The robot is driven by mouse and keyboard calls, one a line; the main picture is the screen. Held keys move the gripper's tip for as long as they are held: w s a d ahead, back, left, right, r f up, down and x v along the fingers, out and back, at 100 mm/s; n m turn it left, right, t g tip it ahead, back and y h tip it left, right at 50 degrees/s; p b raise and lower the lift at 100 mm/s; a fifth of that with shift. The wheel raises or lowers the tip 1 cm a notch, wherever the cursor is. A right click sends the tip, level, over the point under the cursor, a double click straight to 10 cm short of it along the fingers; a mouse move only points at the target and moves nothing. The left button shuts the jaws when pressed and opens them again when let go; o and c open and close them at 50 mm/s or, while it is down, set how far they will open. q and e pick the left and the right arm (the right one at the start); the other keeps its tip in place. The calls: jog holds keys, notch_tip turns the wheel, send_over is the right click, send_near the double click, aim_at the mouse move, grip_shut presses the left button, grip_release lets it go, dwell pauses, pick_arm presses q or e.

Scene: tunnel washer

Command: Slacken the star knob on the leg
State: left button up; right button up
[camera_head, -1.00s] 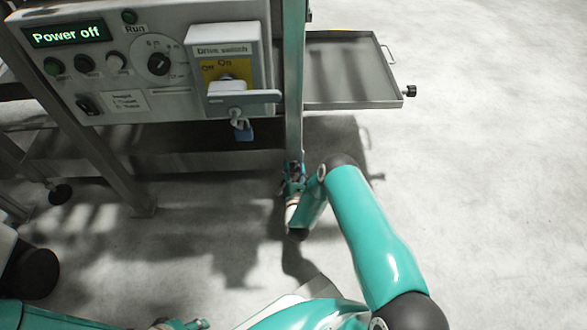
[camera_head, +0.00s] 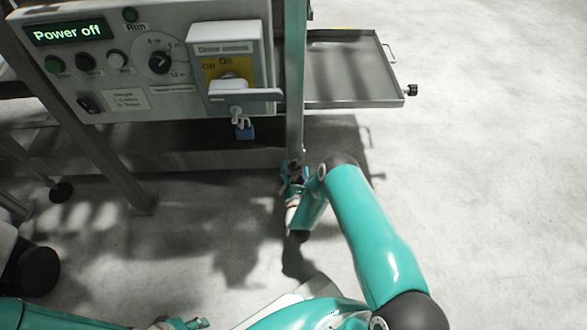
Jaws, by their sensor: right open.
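The control panel (camera_head: 120,66) reads "Power off". Its drive switch (camera_head: 228,85) has a blue padlock (camera_head: 245,132) hanging below. A metal tray (camera_head: 392,66) with a black knob (camera_head: 411,90) juts out right of the leg. The floor to the right is clear.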

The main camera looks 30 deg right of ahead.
jog(key=v, duration=0.6)
jog(key=shift+s+a, duration=0.25)
jog(key=shift+a, duration=0.05)
jog(key=shift+f, duration=0.1)
